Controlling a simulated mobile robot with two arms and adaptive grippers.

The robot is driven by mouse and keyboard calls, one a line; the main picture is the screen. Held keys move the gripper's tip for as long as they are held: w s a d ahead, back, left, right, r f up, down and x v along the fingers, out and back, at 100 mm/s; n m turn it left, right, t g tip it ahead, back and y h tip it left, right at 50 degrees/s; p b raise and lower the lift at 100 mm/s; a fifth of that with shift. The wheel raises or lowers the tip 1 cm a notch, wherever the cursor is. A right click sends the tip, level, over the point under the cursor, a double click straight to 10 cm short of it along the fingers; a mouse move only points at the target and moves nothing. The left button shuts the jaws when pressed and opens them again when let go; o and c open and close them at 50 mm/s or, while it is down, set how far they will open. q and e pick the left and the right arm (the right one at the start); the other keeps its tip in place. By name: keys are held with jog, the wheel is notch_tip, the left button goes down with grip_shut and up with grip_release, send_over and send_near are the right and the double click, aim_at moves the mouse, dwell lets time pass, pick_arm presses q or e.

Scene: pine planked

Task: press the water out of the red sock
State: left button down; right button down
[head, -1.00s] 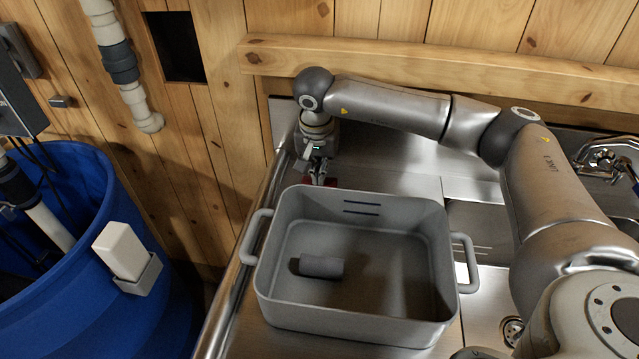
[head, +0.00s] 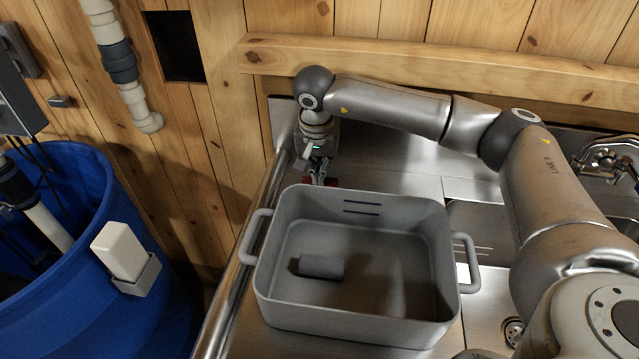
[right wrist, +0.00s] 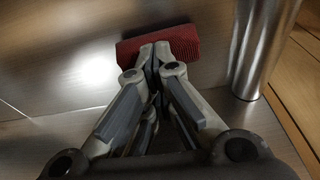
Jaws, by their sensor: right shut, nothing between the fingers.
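The red sock (right wrist: 165,46) lies on the steel counter as a ribbed red bundle. In the head view only a bit of the red sock (head: 331,182) shows behind the grey tub's back wall. My right gripper (right wrist: 155,55) points down at the sock, its fingers shut together with nothing between them. The fingertips meet the sock's near side or top in the picture; how hard they press I cannot tell. In the head view my right gripper (head: 317,172) is behind the tub. My left gripper is not in view.
A grey two-handled tub (head: 272,285) stands on the counter in front of my right gripper, with a dark grey roll (head: 322,266) inside. A steel rail (head: 245,262) runs along the left edge. A sink and tap (head: 600,155) are right. A blue barrel (head: 60,300) stands left.

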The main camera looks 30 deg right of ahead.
jog(key=shift+s+f, duration=0.1)
jog(key=shift+f, duration=0.15)
dwell(0.8)
jog(key=shift+r, duration=0.1)
jog(key=shift+w+d+r+p, duration=0.15)
jog(key=shift+r+p, duration=0.25)
jog(key=shift+r, duration=0.5)
jog(key=w+p+v, duration=0.1)
jog(key=p+v, duration=0.2)
jog(key=v, duration=0.3)
jog(key=shift+d+r+p, duration=0.2)
jog(key=shift+d+p, duration=0.05)
jog(key=shift+p, duration=0.1)
